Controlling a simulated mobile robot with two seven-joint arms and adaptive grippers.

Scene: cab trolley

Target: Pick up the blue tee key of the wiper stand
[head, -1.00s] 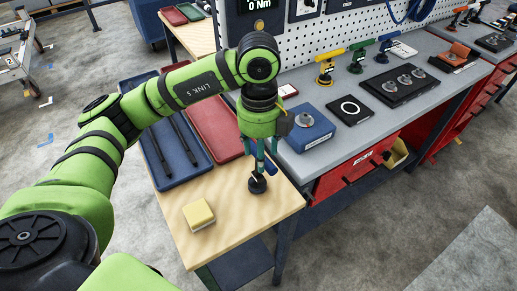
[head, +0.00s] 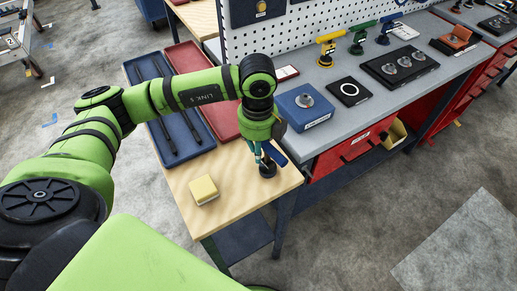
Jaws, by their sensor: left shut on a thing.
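My left gripper (head: 262,153) points down over the front right corner of the wooden bench top. It is shut on a dark blue bar (head: 273,154), which looks like the handle of the blue tee key. A round black base (head: 267,170) shows just below the fingers. The fingers hide most of what is between bar and base, so I cannot tell whether they touch. Another blue-handled tool (head: 390,21) stands far off on the grey bench. My right gripper is out of view.
A yellow block (head: 204,189) lies on the wooden top (head: 235,212). Behind are a blue tray (head: 190,151) with dark rods and a red tray (head: 222,118). The grey bench (head: 330,127) adjoins on the right, with a blue box (head: 304,103) near its edge.

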